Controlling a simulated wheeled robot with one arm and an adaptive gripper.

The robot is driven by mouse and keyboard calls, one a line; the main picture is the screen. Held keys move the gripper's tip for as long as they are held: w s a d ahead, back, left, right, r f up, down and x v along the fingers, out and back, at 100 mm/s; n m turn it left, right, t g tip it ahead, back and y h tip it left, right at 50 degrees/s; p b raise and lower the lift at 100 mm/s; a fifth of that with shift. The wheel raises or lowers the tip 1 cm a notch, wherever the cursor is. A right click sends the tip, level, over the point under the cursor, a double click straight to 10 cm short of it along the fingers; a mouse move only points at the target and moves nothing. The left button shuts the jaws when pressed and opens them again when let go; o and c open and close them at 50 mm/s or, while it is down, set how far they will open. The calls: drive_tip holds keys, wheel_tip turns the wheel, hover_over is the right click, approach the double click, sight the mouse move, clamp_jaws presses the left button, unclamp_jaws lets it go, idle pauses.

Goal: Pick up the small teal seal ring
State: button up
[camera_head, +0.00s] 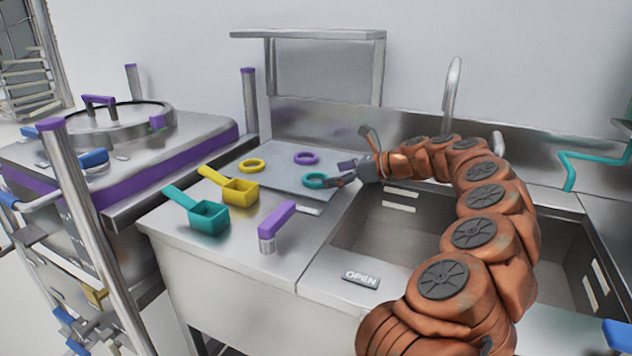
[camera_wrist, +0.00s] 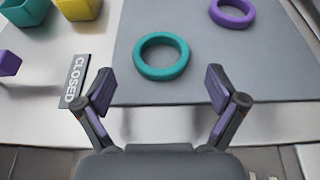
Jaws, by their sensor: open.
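The teal seal ring (camera_head: 315,188) lies flat on a grey mat (camera_head: 290,165) on the steel counter. In the wrist view the ring (camera_wrist: 138,57) lies ahead of my gripper (camera_wrist: 160,92), a little left of centre between the fingers. My gripper is open and empty, with its two purple-padded fingers spread. In the head view my gripper (camera_head: 344,172) is beside the ring on its right, and one finger partly overlaps the ring's edge. I cannot tell if they touch.
A purple ring (camera_head: 306,152) and a yellow ring (camera_head: 252,160) lie on the mat. A yellow scoop (camera_head: 240,190), a teal scoop (camera_head: 208,218) and a purple-handled tool (camera_head: 277,222) stand left. A CLOSED sign (camera_wrist: 75,80) lies by the mat. The sink (camera_head: 400,230) is right.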

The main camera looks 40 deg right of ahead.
sight(319, 176)
drive_tip(key=x, duration=0.5)
drive_tip(key=shift+r, duration=0.2)
drive_tip(key=shift+c, duration=0.2)
drive_tip(key=c, duration=1)
